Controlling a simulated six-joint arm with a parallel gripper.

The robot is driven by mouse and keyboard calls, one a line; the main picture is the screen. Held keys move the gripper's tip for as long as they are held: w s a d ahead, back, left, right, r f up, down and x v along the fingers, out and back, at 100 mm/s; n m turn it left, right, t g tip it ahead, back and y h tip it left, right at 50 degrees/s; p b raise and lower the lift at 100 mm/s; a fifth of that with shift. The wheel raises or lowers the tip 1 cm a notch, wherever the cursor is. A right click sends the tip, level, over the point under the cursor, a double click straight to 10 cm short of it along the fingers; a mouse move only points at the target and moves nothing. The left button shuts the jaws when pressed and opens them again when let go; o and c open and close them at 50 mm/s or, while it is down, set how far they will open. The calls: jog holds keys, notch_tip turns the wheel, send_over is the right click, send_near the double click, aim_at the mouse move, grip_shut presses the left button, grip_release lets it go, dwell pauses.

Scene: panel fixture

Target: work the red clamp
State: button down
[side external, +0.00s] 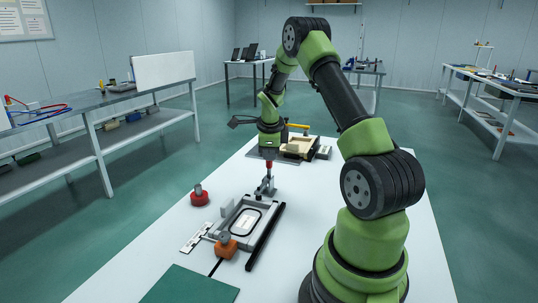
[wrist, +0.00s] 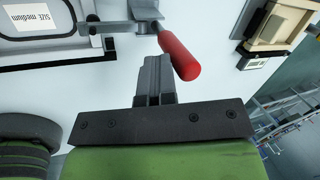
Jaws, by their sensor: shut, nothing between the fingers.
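The red clamp's handle (side external: 269,165) stands roughly upright at the far end of the panel fixture (side external: 227,209), above its grey metal base (side external: 265,187). The red handle (wrist: 180,57) also shows in the wrist view, leading from a grey metal arm (wrist: 125,26). My gripper (wrist: 157,60) is shut and empty, with its fingertips just left of the handle there. I cannot tell whether they touch it. In the side view my gripper (side external: 269,153) is right above the handle, its fingertips hard to make out.
An orange clamp (side external: 226,244) sits at the fixture's near end. A red round part with a grey knob (side external: 199,196) stands to the left. A dark bar (side external: 265,238) lies along the fixture's right side. A wooden tray (side external: 300,147) is behind. The white tabletop (side external: 130,262) is clear at the left.

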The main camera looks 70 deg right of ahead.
jog(key=shift+d, duration=0.15)
jog(key=shift+d+r+y, duration=0.15)
jog(key=shift+d+y, duration=0.85)
jog(key=shift+y, duration=0.2)
jog(key=d+f, duration=0.4)
jog(key=d, duration=0.3)
jog(key=shift+d, duration=0.35)
jog(key=shift+s+d+f, duration=0.1)
jog(key=shift+f, duration=0.1)
jog(key=shift+r, duration=0.1)
